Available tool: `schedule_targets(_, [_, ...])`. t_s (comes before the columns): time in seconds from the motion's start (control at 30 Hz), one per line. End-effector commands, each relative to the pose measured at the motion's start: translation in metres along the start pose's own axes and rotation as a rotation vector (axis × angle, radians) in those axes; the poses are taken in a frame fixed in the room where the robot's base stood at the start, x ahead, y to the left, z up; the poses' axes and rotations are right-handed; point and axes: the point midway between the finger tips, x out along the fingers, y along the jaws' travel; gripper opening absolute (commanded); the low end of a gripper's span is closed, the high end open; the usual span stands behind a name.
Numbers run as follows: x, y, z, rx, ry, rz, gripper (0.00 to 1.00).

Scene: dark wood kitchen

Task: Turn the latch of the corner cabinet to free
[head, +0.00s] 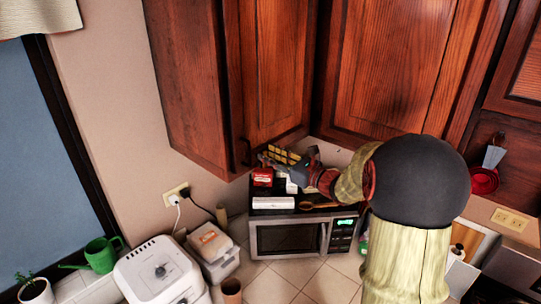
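The corner cabinet (272,65) is dark reddish wood and hangs on the wall at the upper middle of the head view. A small dark fitting, apparently its latch (246,152), sits at the low left edge of its door; its turn position is too small to tell. My gripper (268,161) reaches left under the cabinet's lower edge, with its tips just right of the dark fitting. I cannot tell whether they touch it. The fingers are small and dark here, and their opening is unclear.
A microwave (290,239) stands below, with a red box (263,177), a white box (273,203) and a wooden spoon on top. A yellow gridded thing (285,153) is behind my gripper. A white appliance (158,272) and a green watering can (101,255) are lower left.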

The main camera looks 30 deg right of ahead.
Motion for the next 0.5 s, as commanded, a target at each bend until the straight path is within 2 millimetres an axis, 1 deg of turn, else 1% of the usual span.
schedule_targets(0.17, [-0.0001, 0.0001, -0.0001, 0.000, 0.000, 0.000, 0.30])
schedule_targets(0.5, [-0.0003, 0.0001, -0.0001, -0.001, 0.000, 0.000, 0.11])
